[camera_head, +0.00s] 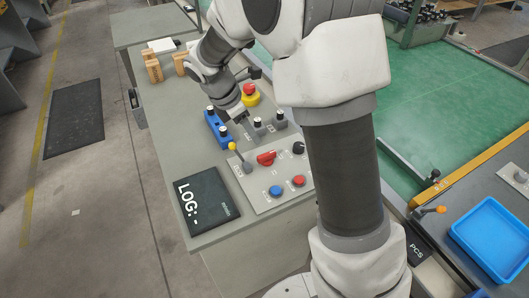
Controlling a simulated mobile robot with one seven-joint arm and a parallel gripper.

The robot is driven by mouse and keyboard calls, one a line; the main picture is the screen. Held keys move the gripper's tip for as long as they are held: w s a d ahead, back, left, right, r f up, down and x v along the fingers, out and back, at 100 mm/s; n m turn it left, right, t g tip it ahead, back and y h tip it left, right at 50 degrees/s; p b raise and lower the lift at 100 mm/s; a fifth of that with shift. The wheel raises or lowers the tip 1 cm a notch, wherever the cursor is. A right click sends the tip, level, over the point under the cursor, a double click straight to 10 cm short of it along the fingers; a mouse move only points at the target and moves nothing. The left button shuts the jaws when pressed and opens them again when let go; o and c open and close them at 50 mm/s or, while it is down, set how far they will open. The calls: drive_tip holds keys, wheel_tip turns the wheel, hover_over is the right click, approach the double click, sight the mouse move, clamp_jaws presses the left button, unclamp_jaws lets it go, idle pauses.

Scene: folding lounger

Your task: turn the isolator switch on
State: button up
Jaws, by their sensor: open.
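A red rotary handle (266,158), which looks like the isolator switch, sits on a light grey control panel (262,201) on the bench. The handle lies roughly crosswise in the picture; its marked position is too small to read. My gripper (241,117) is beyond the panel, above and left of the red handle in the picture, near the blue and grey switch boxes. It is open with nothing seen between its fingers. It is apart from the red handle. My arm covers the panel's right side.
The panel also has a yellow-tipped lever (233,146), a black knob (299,148), a blue button (275,191) and a red button (298,181). A blue box (215,130), grey box (268,130) and emergency stop (250,95) stand beyond. A dark LOG display (211,202) lies left.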

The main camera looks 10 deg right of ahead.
sight(266, 154)
drive_tip(key=b+x, duration=0.1)
drive_tip(key=x, duration=1)
drive_tip(key=shift+f+b, duration=0.15)
drive_tip(key=shift+b, duration=0.15)
clamp_jaws()
